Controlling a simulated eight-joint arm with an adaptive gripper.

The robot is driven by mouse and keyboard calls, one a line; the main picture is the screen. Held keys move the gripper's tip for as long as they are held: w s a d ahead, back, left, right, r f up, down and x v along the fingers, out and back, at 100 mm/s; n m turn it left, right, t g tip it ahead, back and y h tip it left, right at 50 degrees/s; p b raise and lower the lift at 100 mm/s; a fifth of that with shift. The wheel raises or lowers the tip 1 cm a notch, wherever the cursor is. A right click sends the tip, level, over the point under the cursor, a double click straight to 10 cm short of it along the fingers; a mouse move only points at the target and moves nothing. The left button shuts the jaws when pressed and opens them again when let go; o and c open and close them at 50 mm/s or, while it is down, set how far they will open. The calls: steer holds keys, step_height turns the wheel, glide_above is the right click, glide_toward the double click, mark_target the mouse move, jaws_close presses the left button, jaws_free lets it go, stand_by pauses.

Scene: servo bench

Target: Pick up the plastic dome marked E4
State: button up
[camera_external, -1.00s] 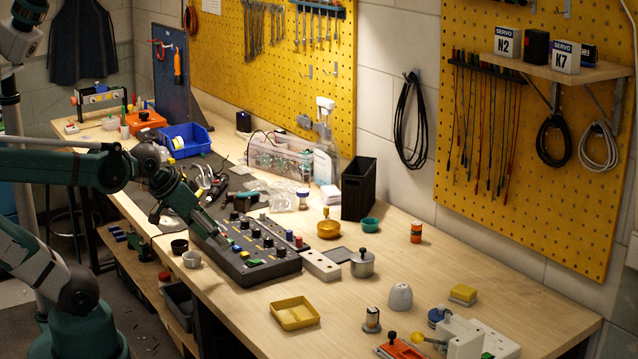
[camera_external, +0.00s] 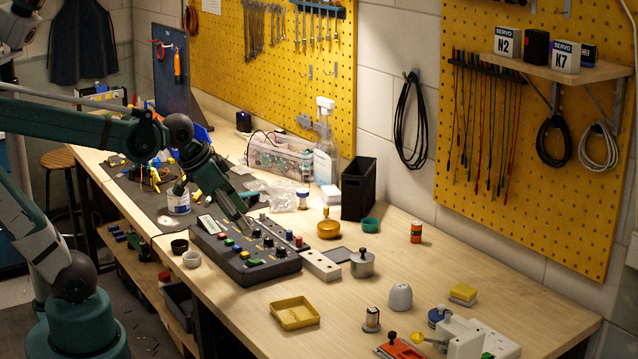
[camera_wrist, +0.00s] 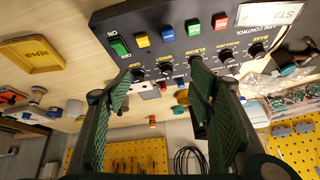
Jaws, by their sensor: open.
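No E4 mark is legible in either view. A pale grey rounded cup-like piece (camera_external: 400,297), which may be the plastic dome, stands on the right part of the bench. A pale rounded shape in the wrist view (camera_wrist: 75,108) may be the same piece. My gripper (camera_external: 244,222) is above the control box, well to the left of the pale piece. In the wrist view my gripper (camera_wrist: 160,68) has its two green fingers wide apart, with nothing held between them.
The black control box (camera_external: 245,262) with coloured buttons and knobs lies beneath my gripper. A yellow tray (camera_external: 295,313), a lidded metal pot (camera_external: 362,264) and a white block (camera_external: 321,266) stand between it and the pale piece. A black bin (camera_external: 358,190) stands behind.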

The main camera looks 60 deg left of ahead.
steer(key=w+d+r+m+g+p, duration=0.1)
steer(key=w+d+r+m+p, duration=0.35)
steer(key=w+d, duration=0.3)
steer(key=m+g+p, duration=0.5)
steer(key=m+p, duration=0.7)
steer(key=p, duration=0.3)
glide_above(402, 287)
steer(key=shift+y, duration=0.3)
steer(key=f, duration=0.8)
steer(key=shift+s+a, duration=0.1)
steer(key=shift+a, duration=0.15)
steer(key=shift+d+f, duration=0.3)
steer(key=shift+f, duration=0.15)
steer(key=shift+f+p, duration=0.3)
steer(key=shift+f, duration=0.85)
steer(key=shift+f, duration=0.15)
steer(key=shift+w+a+f, duration=0.1)
steer(key=shift+f, duration=1.15)
steer(key=shift+w+a+f, duration=0.1)
steer(key=shift+f, duration=1.1)
